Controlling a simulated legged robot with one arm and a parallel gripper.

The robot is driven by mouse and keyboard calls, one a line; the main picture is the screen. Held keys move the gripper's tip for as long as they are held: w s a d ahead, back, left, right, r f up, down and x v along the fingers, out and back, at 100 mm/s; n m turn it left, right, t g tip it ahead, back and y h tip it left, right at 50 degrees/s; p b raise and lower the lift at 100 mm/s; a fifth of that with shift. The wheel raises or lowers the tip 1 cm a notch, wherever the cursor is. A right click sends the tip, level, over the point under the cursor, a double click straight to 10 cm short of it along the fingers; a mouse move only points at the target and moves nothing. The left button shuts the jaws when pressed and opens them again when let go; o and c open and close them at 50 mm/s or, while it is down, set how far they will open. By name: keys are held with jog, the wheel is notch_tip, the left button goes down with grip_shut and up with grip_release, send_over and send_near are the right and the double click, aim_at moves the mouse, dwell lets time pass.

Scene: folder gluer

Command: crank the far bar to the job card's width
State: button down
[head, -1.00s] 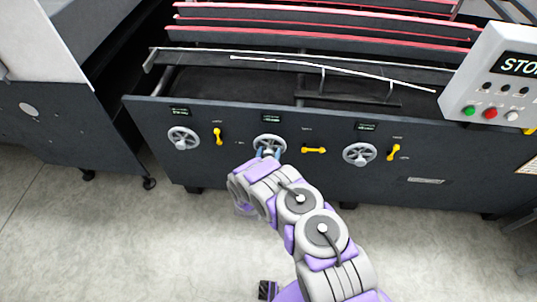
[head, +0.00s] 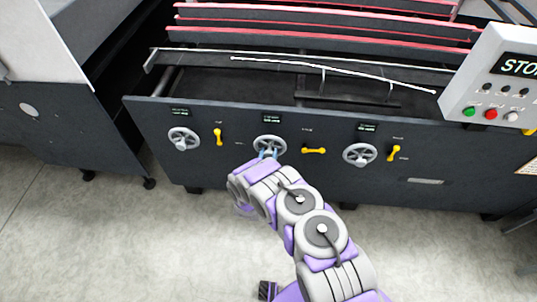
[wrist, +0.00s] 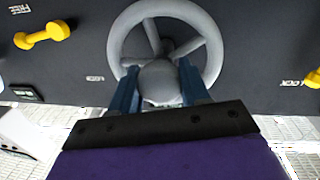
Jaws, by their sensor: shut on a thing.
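The middle handwheel (head: 270,144) is grey and spoked, on the machine's dark front panel. My gripper (head: 268,154) is at its lower rim. In the wrist view, my gripper's blue fingers (wrist: 160,92) are shut on the wheel's rounded grey knob (wrist: 160,82), one finger on each side. The handwheel rim (wrist: 211,42) shows behind the knob. A small display (head: 272,118) sits above the wheel; its digits are too small to read. Several long bars cross the machine bed, some red-edged (head: 320,24); I cannot tell which is the far bar. No job card is recognisable.
Similar handwheels stand left (head: 183,139) and right (head: 360,154). A yellow lever beside the middle wheel (head: 314,151) lies level; the left (head: 218,137) and right (head: 394,153) levers stand roughly upright. A control box (head: 495,85) overhangs at right. The floor in front is clear.

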jog(key=shift+n+p, duration=0.3)
jog(key=shift+n, duration=0.1)
jog(key=c, duration=0.6)
grip_release()
jog(key=shift+s, duration=0.1)
jog(key=s+p, duration=0.2)
jog(key=s, duration=0.3)
jog(key=s+a+p, duration=0.1)
jog(key=s, duration=0.5)
jog(key=s+a+p, duration=0.1)
jog(key=s+p, duration=0.1)
jog(key=s, duration=0.4)
jog(key=shift+a+f+p, duration=0.1)
jog(key=shift+a+p, duration=0.15)
jog(key=shift+p, duration=0.1)
